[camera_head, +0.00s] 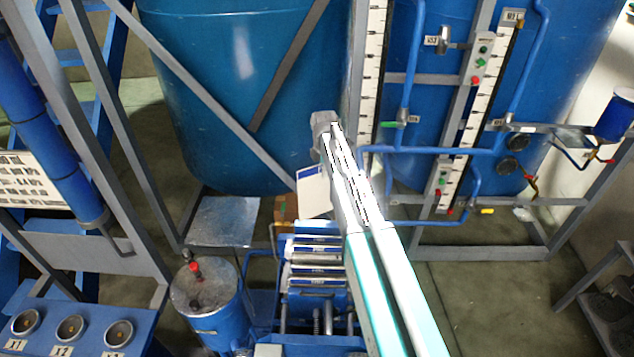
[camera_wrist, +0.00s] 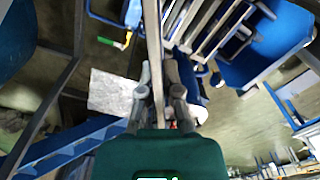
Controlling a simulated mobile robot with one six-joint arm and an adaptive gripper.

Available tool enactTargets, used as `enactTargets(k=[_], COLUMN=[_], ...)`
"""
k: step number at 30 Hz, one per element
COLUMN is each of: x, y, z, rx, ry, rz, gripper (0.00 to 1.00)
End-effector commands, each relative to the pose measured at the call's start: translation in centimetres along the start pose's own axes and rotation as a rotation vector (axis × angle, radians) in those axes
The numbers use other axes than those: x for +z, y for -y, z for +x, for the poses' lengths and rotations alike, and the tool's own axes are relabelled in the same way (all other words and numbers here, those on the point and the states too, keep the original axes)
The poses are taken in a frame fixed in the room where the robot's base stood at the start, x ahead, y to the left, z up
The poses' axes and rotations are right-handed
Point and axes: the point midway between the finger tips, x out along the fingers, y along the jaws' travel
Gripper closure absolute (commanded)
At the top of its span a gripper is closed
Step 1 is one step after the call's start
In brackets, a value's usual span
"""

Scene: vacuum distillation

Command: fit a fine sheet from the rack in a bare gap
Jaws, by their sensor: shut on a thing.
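My gripper (camera_head: 318,150) is at the end of my arm, near the middle of the head view. It is shut on a thin white sheet (camera_head: 313,192) with a blue upper edge, which hangs below it. In the wrist view the sheet (camera_wrist: 153,40) is edge-on, a narrow strip between the fingers (camera_wrist: 160,90). Below and near the sheet in the head view is a blue frame (camera_head: 318,303) holding several pale crosswise plates (camera_head: 314,268) with small labels. Dark spaces show between some plates. My arm hides part of its right side. I cannot tell which frame part is the rack.
A large blue tank (camera_head: 225,90) and a grey diagonal brace (camera_head: 200,92) stand behind. Blue pipes (camera_head: 430,150) and gauge boards (camera_head: 480,115) are at right. A blue drum (camera_head: 215,325) with a metal lid stands left of the frame. Open floor (camera_head: 500,300) lies at right.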

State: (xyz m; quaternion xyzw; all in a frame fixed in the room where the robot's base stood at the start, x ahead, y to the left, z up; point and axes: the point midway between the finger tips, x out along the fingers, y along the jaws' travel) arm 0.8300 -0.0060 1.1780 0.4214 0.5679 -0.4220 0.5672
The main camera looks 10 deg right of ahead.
Motion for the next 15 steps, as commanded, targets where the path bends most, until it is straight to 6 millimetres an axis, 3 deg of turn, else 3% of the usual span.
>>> enactTargets(k=[15], x=[-1.3], y=[-0.5], z=[1.0], rx=[0.000], ry=[0.000], rz=[0.032], gripper=[1.00])
